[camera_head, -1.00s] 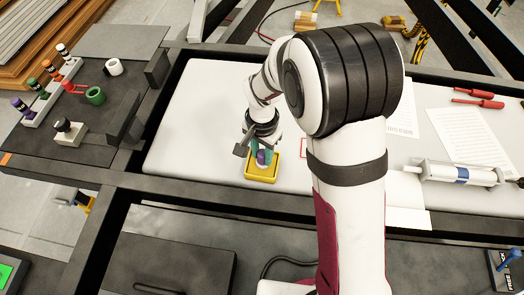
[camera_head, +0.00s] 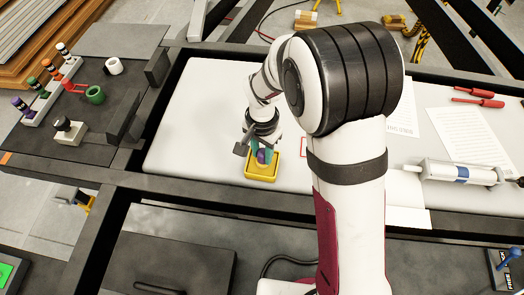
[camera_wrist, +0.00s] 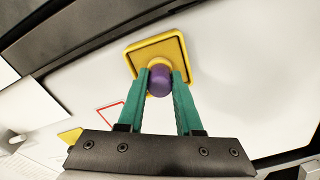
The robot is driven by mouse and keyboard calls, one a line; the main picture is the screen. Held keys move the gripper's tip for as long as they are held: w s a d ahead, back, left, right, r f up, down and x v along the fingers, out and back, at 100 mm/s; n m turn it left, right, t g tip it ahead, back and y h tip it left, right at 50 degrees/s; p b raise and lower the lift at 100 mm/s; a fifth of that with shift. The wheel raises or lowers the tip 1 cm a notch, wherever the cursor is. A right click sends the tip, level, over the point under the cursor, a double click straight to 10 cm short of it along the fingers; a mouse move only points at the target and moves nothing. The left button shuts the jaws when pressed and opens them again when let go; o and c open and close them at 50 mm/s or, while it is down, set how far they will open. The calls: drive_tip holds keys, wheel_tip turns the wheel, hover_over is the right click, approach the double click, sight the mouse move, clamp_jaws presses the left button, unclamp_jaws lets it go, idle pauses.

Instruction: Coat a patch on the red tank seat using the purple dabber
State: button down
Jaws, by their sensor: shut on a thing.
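The purple dabber (camera_head: 262,156) is between the teal fingers of my gripper (camera_head: 264,150), which is shut on it. It also shows in the wrist view (camera_wrist: 159,81), with the fingertips of my gripper (camera_wrist: 162,74) on both sides. The dabber is at a yellow square tray (camera_head: 262,177); I cannot tell whether it touches the tray's floor. The tray also shows in the wrist view (camera_wrist: 138,62). A red-outlined square (camera_wrist: 111,116) lies on the white surface to the tray's right in the head view, partly hidden by my arm. It may be the red tank seat.
The white panel (camera_head: 205,110) is clear left of the tray. Papers (camera_head: 468,135), red-handled tools (camera_head: 478,91) and a white cylinder (camera_head: 445,173) lie at right.

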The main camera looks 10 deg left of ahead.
sight(262, 152)
drive_tip(key=shift+r, duration=3.45)
